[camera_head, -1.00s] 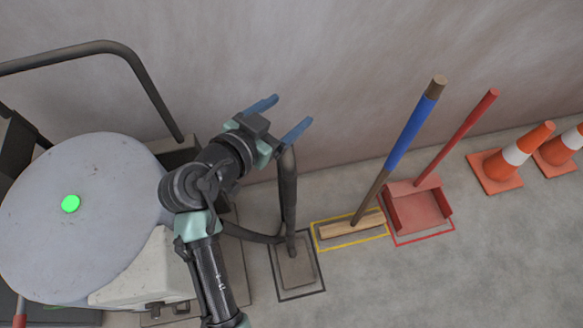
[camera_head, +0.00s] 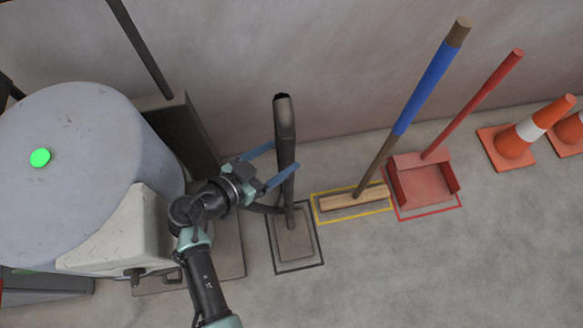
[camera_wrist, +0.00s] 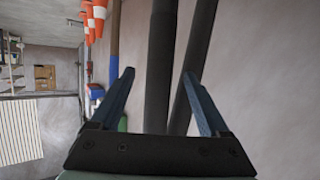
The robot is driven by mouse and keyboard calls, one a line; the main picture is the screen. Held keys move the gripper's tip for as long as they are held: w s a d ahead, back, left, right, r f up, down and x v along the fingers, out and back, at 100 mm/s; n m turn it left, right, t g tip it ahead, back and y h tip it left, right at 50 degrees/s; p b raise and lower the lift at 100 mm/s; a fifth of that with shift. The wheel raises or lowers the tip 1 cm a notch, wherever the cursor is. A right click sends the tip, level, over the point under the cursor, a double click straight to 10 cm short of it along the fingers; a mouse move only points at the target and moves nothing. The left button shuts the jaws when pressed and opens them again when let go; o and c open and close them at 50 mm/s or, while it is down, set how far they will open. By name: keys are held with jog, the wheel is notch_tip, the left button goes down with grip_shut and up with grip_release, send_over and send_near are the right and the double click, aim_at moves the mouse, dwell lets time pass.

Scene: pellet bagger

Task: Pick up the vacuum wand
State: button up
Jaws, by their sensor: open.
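The vacuum wand (camera_head: 285,122) is a dark grey tube standing nearly upright on a small grey base plate (camera_head: 293,243) inside a black floor outline. A dark hose runs from low on it to the left. My gripper (camera_head: 286,154) has blue fingers, is open, and reaches toward the middle of the wand. In the wrist view the wand (camera_wrist: 160,60) shows between the open fingertips (camera_wrist: 158,72). I cannot tell whether either finger touches it. A second dark slanted tube or strip (camera_wrist: 195,50) shows by the right finger; I cannot tell what it is.
A broom with a blue-sleeved handle (camera_head: 425,90) stands right of the wand, then a red dustpan (camera_head: 425,183) and orange cones (camera_head: 515,143). A grey drum with a green button (camera_head: 75,190) stands at left. The wall (camera_head: 350,60) is close behind.

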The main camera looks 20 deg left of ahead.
jog(key=x, duration=0.6)
jog(key=shift+b, duration=0.4)
jog(key=shift+d, duration=0.1)
grip_shut()
jog(key=shift+w, duration=0.1)
